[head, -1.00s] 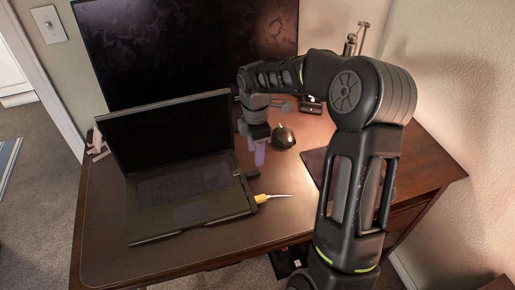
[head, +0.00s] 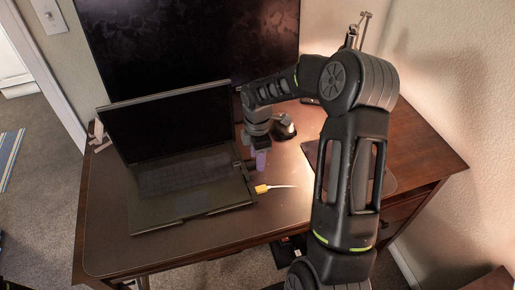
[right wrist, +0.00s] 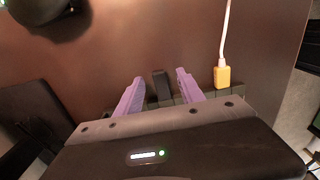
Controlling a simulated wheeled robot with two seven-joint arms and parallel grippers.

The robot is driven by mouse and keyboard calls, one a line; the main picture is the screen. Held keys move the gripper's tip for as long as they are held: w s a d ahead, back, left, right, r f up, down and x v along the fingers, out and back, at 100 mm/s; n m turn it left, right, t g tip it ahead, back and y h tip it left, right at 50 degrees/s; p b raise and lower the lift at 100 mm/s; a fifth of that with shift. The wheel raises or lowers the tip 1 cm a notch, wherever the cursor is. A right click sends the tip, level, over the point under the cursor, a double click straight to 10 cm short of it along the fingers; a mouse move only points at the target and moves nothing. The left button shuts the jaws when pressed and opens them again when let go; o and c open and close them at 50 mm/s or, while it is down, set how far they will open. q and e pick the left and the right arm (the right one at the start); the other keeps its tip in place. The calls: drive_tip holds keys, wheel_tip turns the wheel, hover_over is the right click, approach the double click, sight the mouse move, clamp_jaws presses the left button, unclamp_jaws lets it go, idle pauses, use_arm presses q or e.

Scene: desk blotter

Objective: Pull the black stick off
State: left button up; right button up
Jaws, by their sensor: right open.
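The black stick (right wrist: 161,86) sticks out of the side edge of the laptop (head: 190,205), beside the yellow plug (right wrist: 222,76). My right gripper (right wrist: 159,79) is open, with one purple finger on each side of the stick and a visible gap on both sides. In the head view my right gripper (head: 261,160) points down at the laptop's right edge, where the stick is small and hard to make out. The stick's inner end is hidden at the laptop's edge. My left gripper is not in view.
The yellow plug (head: 262,188) with its white cable sits at the laptop's right edge, close to my right gripper. A dark rounded object (head: 284,127) stands behind the gripper. A large monitor (head: 190,40) is at the back. The desk's front right is mostly clear.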

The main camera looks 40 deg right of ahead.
drive_tip(key=shift+f, duration=0.3)
drive_tip(key=shift+c, duration=0.5)
clamp_jaws()
